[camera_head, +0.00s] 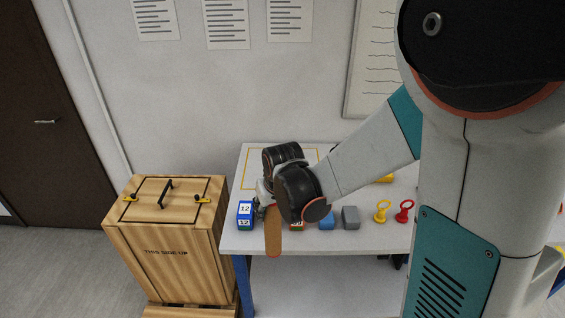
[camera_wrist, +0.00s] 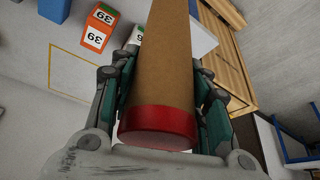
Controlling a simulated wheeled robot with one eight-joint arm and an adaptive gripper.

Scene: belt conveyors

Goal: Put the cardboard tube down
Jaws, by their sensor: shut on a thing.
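I cannot tell whether the tube touches the table.
The white table (camera_head: 340,242) carries a blue block marked 12 (camera_head: 245,213), a blue block (camera_head: 327,221), a grey block (camera_head: 351,217), and yellow (camera_head: 382,211) and red (camera_head: 404,211) ring-topped pieces. A yellow outline (camera_head: 247,168) marks the tabletop. A wooden crate (camera_head: 165,250) stands left.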

